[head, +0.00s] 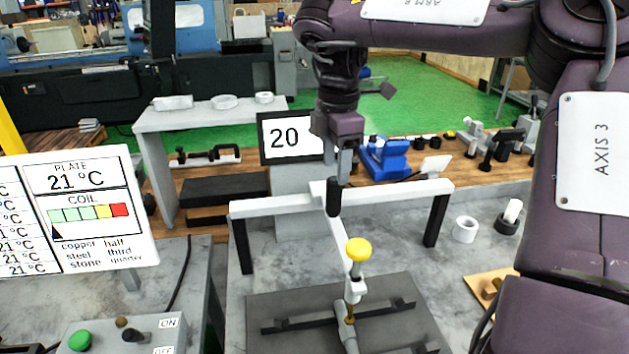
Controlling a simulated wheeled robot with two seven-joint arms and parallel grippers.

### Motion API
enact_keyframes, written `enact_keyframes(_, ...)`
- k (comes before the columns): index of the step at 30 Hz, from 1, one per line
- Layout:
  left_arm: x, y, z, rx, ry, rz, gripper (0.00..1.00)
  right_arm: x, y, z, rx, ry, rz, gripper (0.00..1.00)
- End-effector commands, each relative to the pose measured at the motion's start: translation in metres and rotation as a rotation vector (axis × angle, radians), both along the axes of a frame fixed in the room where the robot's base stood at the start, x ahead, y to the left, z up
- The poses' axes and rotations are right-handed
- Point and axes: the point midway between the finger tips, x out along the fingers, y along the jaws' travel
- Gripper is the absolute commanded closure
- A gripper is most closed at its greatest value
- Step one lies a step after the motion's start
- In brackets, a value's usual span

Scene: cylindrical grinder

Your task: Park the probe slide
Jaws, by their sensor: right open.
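A white rail (405,193) spans the bench on two black legs. A light slide block sits on it near the middle, with an upright black knob (334,198) in front. A pale arm (343,252) runs forward from there toward a yellow-topped post (358,250) above a dark plate (275,298). I take the block and knob to be the probe slide. My right gripper (343,178) comes down from above, its grey fingers open at the top of the knob. I cannot tell whether they touch it. My left gripper is not in view.
A display reading 20 (285,138) stands behind the rail. A temperature board (85,205) is at left, above a control box (130,335) with a green button. A blue fixture (385,158) is behind.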

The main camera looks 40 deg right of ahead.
Motion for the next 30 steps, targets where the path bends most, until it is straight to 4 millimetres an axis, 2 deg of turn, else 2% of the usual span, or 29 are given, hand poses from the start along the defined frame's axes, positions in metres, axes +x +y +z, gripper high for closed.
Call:
enact_keyframes(5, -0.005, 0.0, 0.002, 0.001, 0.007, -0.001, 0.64, 0.0, 0.0, -0.01, 0.002, 0.002, 0.001, 0.49)
enact_keyframes(12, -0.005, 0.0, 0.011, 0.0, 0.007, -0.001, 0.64, -0.001, 0.0, -0.047, 0.004, 0.004, 0.003, 0.49)
enact_keyframes(18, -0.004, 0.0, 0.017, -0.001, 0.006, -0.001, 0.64, -0.001, 0.0, -0.071, 0.002, 0.003, 0.001, 0.49)
enact_keyframes(29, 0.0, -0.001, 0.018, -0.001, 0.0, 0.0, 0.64, 0.0, 0.0, -0.079, 0.0, 0.0, 0.001, 0.49)
enact_keyframes(30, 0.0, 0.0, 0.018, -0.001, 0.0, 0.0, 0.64, 0.0, 0.0, -0.078, 0.0, 0.0, 0.001, 0.55)
